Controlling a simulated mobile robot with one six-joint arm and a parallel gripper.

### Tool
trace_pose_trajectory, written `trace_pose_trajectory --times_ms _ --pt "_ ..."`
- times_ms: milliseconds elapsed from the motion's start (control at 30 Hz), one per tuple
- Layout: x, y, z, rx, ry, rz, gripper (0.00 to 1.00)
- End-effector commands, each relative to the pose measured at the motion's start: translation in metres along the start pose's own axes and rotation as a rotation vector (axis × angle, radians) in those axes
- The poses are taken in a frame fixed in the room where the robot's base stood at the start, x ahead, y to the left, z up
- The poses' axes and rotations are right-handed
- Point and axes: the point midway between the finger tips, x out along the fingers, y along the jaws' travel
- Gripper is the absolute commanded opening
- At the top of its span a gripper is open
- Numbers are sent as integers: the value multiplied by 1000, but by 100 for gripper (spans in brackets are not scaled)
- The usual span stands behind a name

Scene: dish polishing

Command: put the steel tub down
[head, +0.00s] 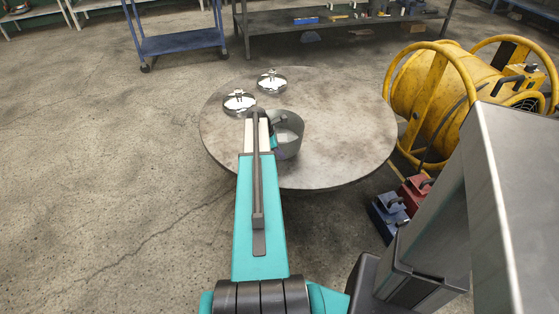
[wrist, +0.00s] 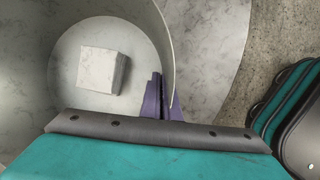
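The steel tub (head: 291,149) is a round grey open vessel at the middle of the round table (head: 350,120), just right of my arm's end in the head view. In the wrist view the tub (wrist: 158,38) fills the upper left, and a pale block (wrist: 101,70) lies on its floor. My gripper (wrist: 163,98) has purple fingers on either side of the tub's wall, pinching it near the rim. The arm hides part of the tub in the head view. I cannot tell whether the tub's base touches the table.
The table's right part is bare. A yellow drum-shaped machine (head: 430,95) stands close on the right, with red (head: 414,190) and blue (head: 388,215) boxes on the floor.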

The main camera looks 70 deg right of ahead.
Motion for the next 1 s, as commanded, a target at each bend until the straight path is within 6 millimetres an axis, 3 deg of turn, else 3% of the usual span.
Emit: trace_pose_trajectory --times_ms 300,733,867,1000 --pt "24 -2 -10 1 -1 3 0" --pt "27 -2 -11 1 -1 3 0" --pt "28 -3 -12 0 0 0 21" --pt "28 -3 -12 0 0 0 21"
